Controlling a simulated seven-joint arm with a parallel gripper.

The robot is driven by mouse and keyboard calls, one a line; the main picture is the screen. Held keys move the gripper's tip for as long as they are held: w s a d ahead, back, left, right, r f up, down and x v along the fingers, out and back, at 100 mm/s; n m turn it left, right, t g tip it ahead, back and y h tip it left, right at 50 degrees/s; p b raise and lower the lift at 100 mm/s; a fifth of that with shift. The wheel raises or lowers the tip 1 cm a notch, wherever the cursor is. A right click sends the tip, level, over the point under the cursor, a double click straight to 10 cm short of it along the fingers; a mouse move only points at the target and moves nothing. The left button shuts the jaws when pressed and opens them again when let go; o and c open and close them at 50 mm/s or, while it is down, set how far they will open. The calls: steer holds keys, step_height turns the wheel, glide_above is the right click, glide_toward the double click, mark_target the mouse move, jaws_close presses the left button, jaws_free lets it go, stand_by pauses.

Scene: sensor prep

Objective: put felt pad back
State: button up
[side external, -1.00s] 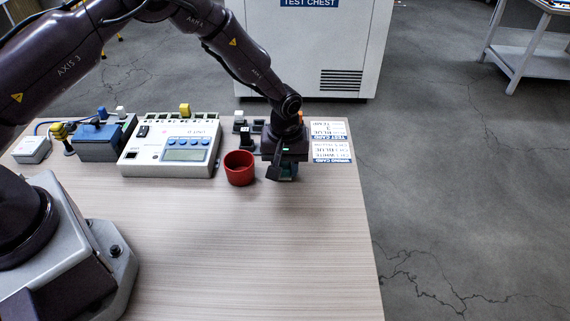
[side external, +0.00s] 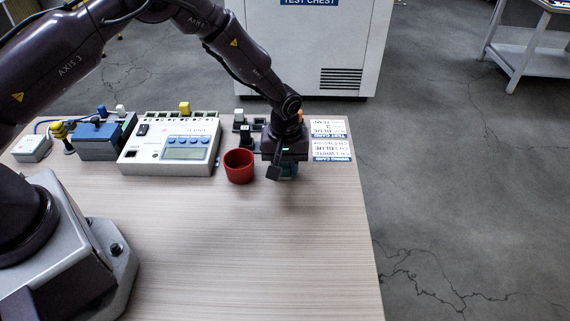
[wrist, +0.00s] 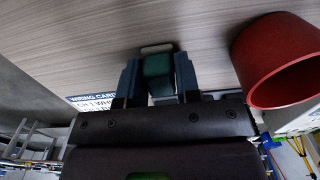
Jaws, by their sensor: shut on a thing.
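My gripper (wrist: 157,75) points down at the right part of the table, and it also shows in the side view (side external: 283,171). Its fingers are shut on a dark green block with a pale end, which I take to be the felt pad (wrist: 157,68). The pad sits upright between both fingers in the wrist view. In the side view only a bit of teal shows under the gripper. I cannot tell whether the pad touches the table.
A red cup (side external: 239,167) stands close to the left of my gripper. Printed cards (side external: 331,151) lie to its right. Small blocks (side external: 246,128) stand behind it. A white meter box (side external: 170,148) and a blue device (side external: 97,141) are farther left. The front tabletop (side external: 240,250) is clear.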

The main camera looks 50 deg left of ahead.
steer(key=o, duration=1.1)
steer(key=shift+f, duration=0.1)
steer(key=shift+o, duration=0.2)
steer(key=shift+r, duration=3.55)
